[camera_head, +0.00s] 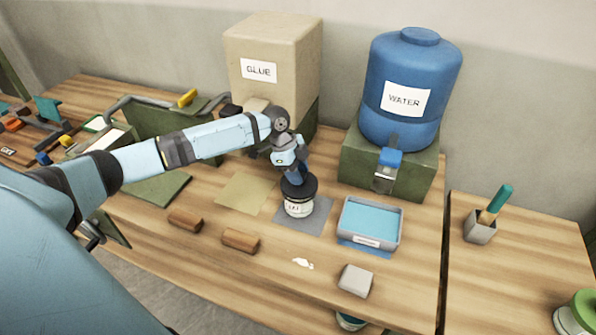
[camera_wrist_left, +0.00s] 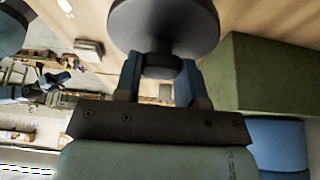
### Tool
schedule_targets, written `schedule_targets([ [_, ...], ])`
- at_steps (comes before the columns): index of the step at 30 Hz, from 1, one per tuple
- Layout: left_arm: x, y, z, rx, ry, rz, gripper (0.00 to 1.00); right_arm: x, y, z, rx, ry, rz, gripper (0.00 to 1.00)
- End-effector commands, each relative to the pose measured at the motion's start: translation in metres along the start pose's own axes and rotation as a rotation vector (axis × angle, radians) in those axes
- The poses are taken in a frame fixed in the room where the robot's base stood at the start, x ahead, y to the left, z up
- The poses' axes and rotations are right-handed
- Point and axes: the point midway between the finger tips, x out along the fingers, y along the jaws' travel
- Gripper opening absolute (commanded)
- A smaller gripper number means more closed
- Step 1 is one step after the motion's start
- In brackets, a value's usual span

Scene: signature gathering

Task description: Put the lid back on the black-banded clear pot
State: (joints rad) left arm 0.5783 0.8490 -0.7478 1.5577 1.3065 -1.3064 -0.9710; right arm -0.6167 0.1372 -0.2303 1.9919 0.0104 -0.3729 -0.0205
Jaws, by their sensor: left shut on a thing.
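The clear pot (camera_head: 298,208) stands upright on a grey mat in the head view, with a white label on its front. The round black lid (camera_head: 299,187) is directly above the pot's mouth and hides it. I cannot tell whether the lid touches the rim. My left gripper (camera_head: 294,175) points down from above and is shut on the lid's knob. In the left wrist view the knob (camera_wrist_left: 162,66) sits between the two blue fingers, under the broad dark lid (camera_wrist_left: 165,25). The pot is not visible there.
The grey mat (camera_head: 318,222) lies beside a grey tray (camera_head: 343,228) with blue contents. A beige glue container (camera_head: 272,95) and a blue water barrel (camera_head: 410,70) stand behind. Two brown rolls (camera_head: 240,240) and a grey block (camera_head: 355,281) lie in front.

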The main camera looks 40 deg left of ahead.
Motion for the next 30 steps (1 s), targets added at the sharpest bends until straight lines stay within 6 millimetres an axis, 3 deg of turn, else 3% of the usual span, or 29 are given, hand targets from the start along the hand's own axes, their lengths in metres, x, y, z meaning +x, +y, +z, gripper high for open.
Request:
schedule_targets([
  [29, 0.0006, 0.0002, 0.0003, 0.000, 0.000, 0.000, 0.14, -0.0031, 0.0002, -0.0047, 0.000, 0.000, 0.001, 0.00],
  [30, 0.0006, 0.0002, 0.0003, 0.000, 0.000, 0.000, 0.46, -0.0031, 0.0002, -0.0047, 0.000, 0.000, 0.001, 0.00],
])
